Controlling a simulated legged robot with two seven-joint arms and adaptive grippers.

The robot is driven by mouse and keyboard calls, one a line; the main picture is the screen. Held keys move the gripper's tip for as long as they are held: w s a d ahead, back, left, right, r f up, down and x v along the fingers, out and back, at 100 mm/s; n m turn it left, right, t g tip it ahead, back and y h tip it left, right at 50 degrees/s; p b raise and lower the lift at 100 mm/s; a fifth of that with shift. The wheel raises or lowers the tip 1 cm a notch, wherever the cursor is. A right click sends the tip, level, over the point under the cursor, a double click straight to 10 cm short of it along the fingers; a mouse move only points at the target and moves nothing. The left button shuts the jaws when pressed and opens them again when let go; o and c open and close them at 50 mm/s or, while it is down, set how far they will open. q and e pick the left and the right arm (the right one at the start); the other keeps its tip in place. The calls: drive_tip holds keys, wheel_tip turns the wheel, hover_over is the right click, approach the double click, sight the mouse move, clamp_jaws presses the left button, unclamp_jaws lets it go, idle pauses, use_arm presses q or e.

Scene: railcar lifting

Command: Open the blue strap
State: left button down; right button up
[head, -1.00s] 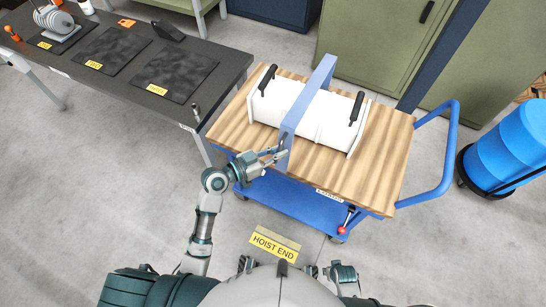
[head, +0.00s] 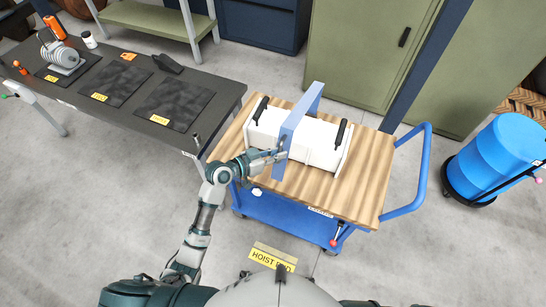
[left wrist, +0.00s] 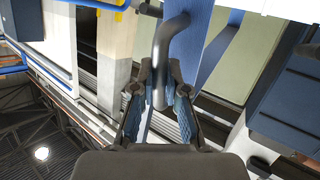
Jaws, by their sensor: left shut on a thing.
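My left gripper (head: 281,152) is at the near side of the strap. In the left wrist view, its fingers (left wrist: 160,100) are shut on the lower end of the handle. The fingers hide part of the handle's end. My right gripper is not in view.
The wooden-topped blue cart (head: 372,175) has a blue push rail (head: 426,165) at right. A dark workbench (head: 217,98) stands at left. A blue barrel (head: 505,155) is at far right, and green cabinets (head: 365,60) stand behind. The floor in front is open.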

use_arm(q)
wheel_tip(320, 180, up, 10)
drive_tip(key=n+g+y+p, duration=0.1)
drive_tip(key=g+p, duration=0.1)
drive_tip(key=p, duration=0.9)
hover_over(290, 125)
drive_tip(key=s, duration=0.1)
drive_tip(key=shift+a+r, duration=0.15)
drive_tip(key=shift+a, duration=0.1)
drive_tip(key=shift+w+d+r+g+y, duration=0.2)
drive_tip(key=shift+w+r+g+y, duration=0.15)
drive_tip(key=shift+w, duration=0.15)
